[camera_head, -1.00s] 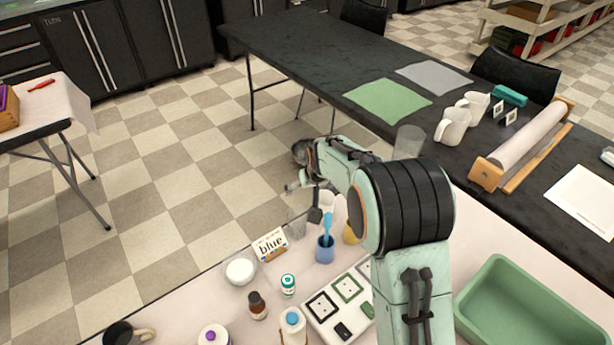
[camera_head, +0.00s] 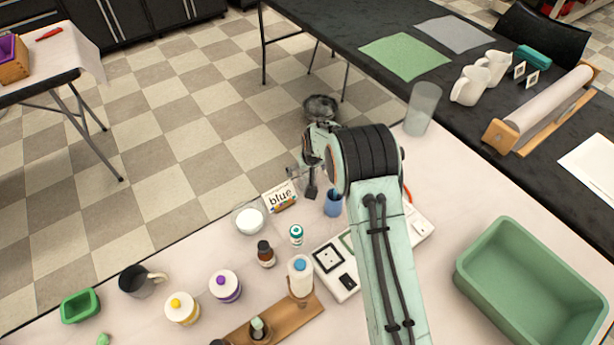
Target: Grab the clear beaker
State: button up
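A tall clear cylinder-shaped vessel (camera_head: 423,108) stands at the back right of the pale worktop, near the dark table. A second clear glass shape (camera_head: 293,174) shows faintly behind the "blue" card, beside my gripper; its outline is too faint to say what it is. My gripper (camera_head: 311,188) points down at the back edge of the worktop, between the card and a blue cup. One dark finger shows; the rest is hidden by my arm or too small to read. I cannot tell whether it is open or holds anything.
Close by are the "blue" card (camera_head: 281,197), blue cup (camera_head: 333,203), white-filled bowl (camera_head: 248,219) and brown bottle (camera_head: 266,254). A green bin (camera_head: 476,268) stands at right. A dark mug (camera_head: 137,281) and lidded jars (camera_head: 182,309) stand at front left.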

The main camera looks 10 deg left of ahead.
jog(key=c, duration=0.9)
